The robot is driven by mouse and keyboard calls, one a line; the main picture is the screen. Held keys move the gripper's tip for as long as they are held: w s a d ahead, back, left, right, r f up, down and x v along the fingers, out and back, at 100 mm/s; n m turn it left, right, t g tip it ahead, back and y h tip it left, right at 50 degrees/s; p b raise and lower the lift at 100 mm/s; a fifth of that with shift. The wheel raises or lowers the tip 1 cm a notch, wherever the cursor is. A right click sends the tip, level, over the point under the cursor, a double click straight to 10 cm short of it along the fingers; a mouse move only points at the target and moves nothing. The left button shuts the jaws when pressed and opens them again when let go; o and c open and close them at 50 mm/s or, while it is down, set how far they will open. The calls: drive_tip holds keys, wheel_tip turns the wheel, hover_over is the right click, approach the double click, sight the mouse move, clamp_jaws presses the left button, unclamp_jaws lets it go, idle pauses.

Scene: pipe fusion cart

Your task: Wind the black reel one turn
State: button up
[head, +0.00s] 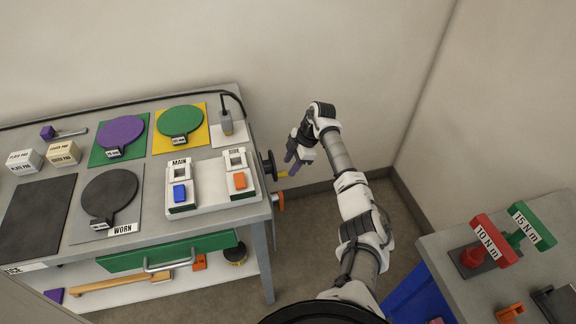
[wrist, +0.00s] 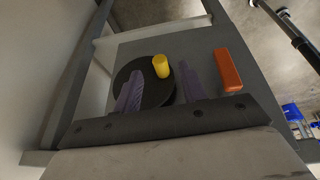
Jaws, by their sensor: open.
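The black reel (head: 268,166) is a round disc mounted on the right end of the grey cart, with a yellow crank knob (head: 282,174) sticking out from it. In the wrist view the reel (wrist: 150,94) faces me, and its yellow knob (wrist: 161,66) stands near the disc's upper right edge. My gripper (head: 291,164) is open beside the reel, its purple fingers pointing toward it. In the wrist view the gripper (wrist: 161,70) has a finger on either side of the knob. I cannot tell whether the fingers reach around it. Part of the disc is hidden behind the fingers.
An orange handle (head: 278,201) sits on the same cart end; it shows as an orange bar (wrist: 229,70) right of the reel. The cart top (head: 140,185) holds pads and switches. A second table (head: 455,245) stands at right. Open floor (head: 310,215) lies between.

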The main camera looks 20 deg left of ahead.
drive_tip(key=x, duration=0.3)
drive_tip(key=shift+f, duration=0.1)
clamp_jaws()
